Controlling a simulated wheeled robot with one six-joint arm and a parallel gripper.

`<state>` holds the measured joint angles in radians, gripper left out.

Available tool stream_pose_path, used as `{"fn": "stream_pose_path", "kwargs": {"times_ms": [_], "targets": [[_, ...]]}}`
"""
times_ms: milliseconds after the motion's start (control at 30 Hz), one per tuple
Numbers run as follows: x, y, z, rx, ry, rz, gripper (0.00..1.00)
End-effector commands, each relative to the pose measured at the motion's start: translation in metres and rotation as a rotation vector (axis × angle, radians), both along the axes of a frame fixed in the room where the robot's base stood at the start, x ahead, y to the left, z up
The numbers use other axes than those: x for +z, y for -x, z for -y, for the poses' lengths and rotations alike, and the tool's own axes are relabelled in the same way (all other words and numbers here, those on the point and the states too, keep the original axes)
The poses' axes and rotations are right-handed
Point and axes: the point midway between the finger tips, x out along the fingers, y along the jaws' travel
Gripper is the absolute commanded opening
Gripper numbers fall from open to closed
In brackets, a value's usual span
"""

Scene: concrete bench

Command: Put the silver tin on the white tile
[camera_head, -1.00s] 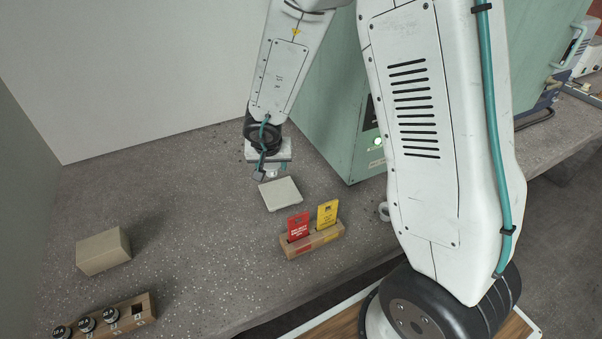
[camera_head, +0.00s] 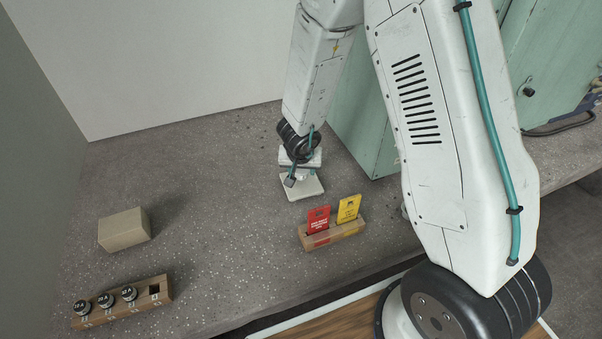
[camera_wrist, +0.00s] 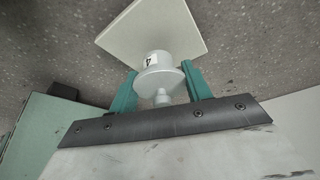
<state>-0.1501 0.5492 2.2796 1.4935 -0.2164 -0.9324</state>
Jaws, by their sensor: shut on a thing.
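The silver tin (camera_wrist: 158,62) shows in the wrist view as a pale round body with a small dark-marked label, a wider disc and a narrow knob towards me. My gripper (camera_wrist: 160,92) has its teal fingers on either side of the tin and is shut on it. The white tile (camera_wrist: 128,30) lies behind the tin in that view. In the head view my gripper (camera_head: 300,177) is over the far part of the white tile (camera_head: 305,192). The tin is mostly hidden there by the gripper. I cannot tell whether it touches the tile.
A wooden holder (camera_head: 335,233) with a red card (camera_head: 318,219) and a yellow card (camera_head: 349,208) stands near the tile. A beige box (camera_head: 124,230) and a wooden rack (camera_head: 122,306) with black-topped pieces are at left. A green cabinet (camera_head: 366,140) stands behind at right.

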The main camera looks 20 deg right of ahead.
Motion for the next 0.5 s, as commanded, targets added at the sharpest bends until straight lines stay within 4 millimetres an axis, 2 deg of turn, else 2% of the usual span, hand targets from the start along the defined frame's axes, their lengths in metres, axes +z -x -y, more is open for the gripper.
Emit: {"fn": "stream_pose_path", "kwargs": {"times_ms": [200,500], "targets": [[-0.018,0.000,0.000,0.001,0.000,0.000,0.00],[-0.020,0.000,0.000,0.000,-0.001,0.000,0.00]]}}
